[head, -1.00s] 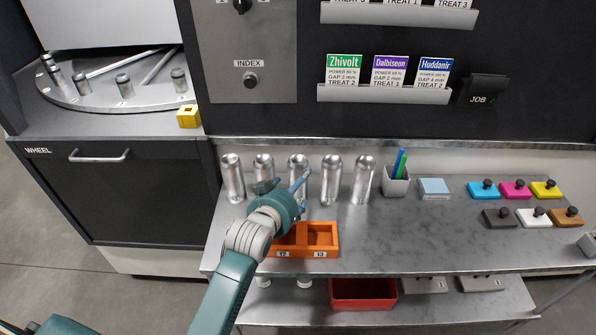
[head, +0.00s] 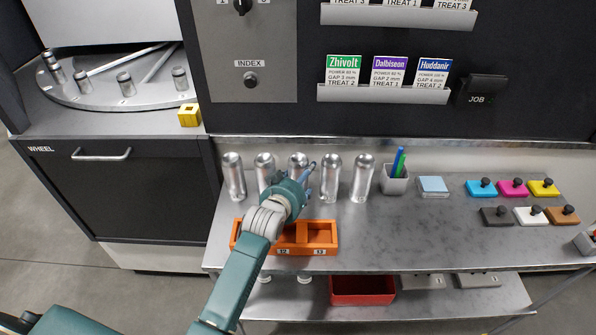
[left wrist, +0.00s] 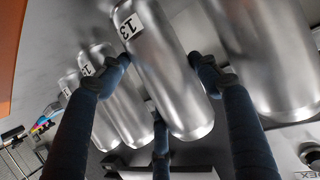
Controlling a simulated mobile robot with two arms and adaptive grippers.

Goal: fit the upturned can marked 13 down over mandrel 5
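Several silver cans stand in a row at the back of the bench. The can marked 13 (left wrist: 160,70) shows in the left wrist view between my left gripper's fingers; it seems to be the middle can (head: 297,161) in the head view, partly hidden by the gripper. My left gripper (head: 306,176) is open, with fingers on both sides of the can and a third finger behind; in the left wrist view (left wrist: 160,75) no firm grip shows. The mandrels (head: 124,85) stand on the wheel (head: 95,98) at the far left; I cannot read which is 5. My right gripper is out of view.
Neighbouring cans (head: 331,180) (head: 234,178) stand close on both sides. An orange tray (head: 333,247) with labels 12 and 13 lies in front, partly under my left arm. A pen cup (head: 394,183) and coloured stamps (head: 513,188) are to the right. A yellow block (head: 188,116) sits by the wheel.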

